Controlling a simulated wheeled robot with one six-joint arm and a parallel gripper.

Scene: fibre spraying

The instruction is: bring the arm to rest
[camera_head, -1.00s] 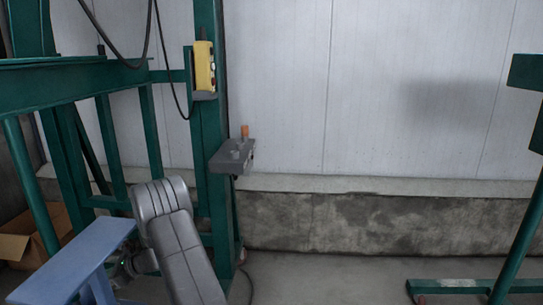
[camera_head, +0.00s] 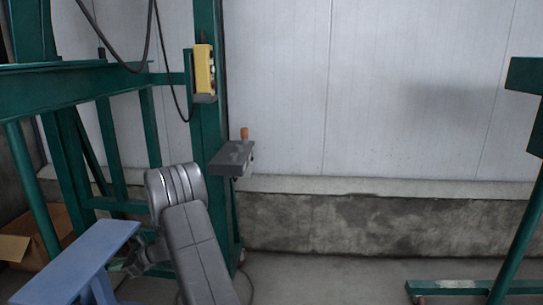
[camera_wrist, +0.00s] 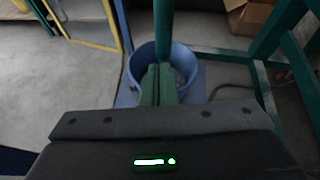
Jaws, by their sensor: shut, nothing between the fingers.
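My grey arm (camera_head: 195,245) is bent in the lower left of the head view, in front of the green frame. My gripper shows in the wrist view (camera_wrist: 158,84) as two slim fingers close together, shut and with nothing between them. In the head view my wrist is partly hidden behind my arm, beside the blue bench, and the fingers are not clear. Beyond the fingers in the wrist view is a round blue bucket-like thing (camera_wrist: 186,62); I cannot tell how far below it is.
A green frame (camera_head: 210,120) carries a yellow control box (camera_head: 204,70) and a grey shelf (camera_head: 232,158) with a small orange-topped item (camera_head: 244,134). A blue bench (camera_head: 82,258) and cardboard box (camera_head: 35,238) stand left. Floor at centre right is clear; another green frame (camera_head: 520,215) stands right.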

